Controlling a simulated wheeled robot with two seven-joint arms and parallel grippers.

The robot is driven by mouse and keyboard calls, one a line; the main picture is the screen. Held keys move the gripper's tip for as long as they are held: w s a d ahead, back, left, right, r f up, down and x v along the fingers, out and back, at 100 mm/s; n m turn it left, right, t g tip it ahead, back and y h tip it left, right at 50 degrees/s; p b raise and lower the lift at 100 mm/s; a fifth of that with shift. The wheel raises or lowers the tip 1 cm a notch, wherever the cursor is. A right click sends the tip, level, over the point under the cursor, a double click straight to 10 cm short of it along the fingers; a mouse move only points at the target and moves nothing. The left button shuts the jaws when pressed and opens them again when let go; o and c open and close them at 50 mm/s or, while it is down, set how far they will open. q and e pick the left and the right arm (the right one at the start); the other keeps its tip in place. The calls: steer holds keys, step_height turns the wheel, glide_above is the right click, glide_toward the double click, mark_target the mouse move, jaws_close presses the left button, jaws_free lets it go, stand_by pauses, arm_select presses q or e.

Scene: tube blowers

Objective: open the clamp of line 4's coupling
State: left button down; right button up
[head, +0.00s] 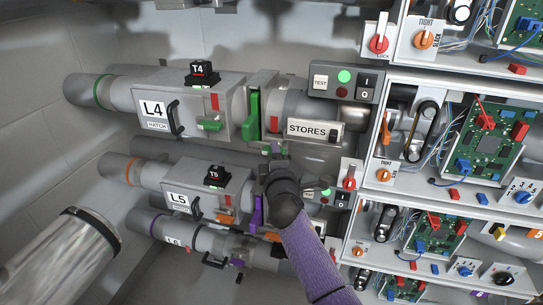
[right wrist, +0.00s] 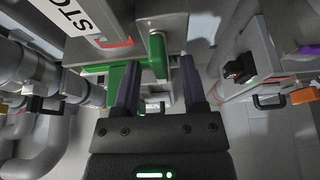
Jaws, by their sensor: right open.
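Line 4's housing (head: 185,105), labelled L4 HATCH, lies along the upper pipe with a black T4 block on top. At its right end is the coupling, with a green clamp lever (head: 253,115) standing upright. The lever also shows in the right wrist view (right wrist: 157,55), ahead of the fingertips and roughly between them. My right gripper (right wrist: 158,72) is open and empty, its two fingers apart below the lever; contact cannot be told. In the head view my right wrist (head: 284,185) is below the coupling and hides the fingers. My left gripper is not in view.
Line 5's housing (head: 205,190) with a purple lever (head: 257,213) is just below. Open panels with circuit boards (head: 488,135) fill the right. A grey cylinder (head: 62,257) is lower left.

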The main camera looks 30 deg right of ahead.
steer(key=shift+x, duration=1)
jaws_close()
stand_by(0.7)
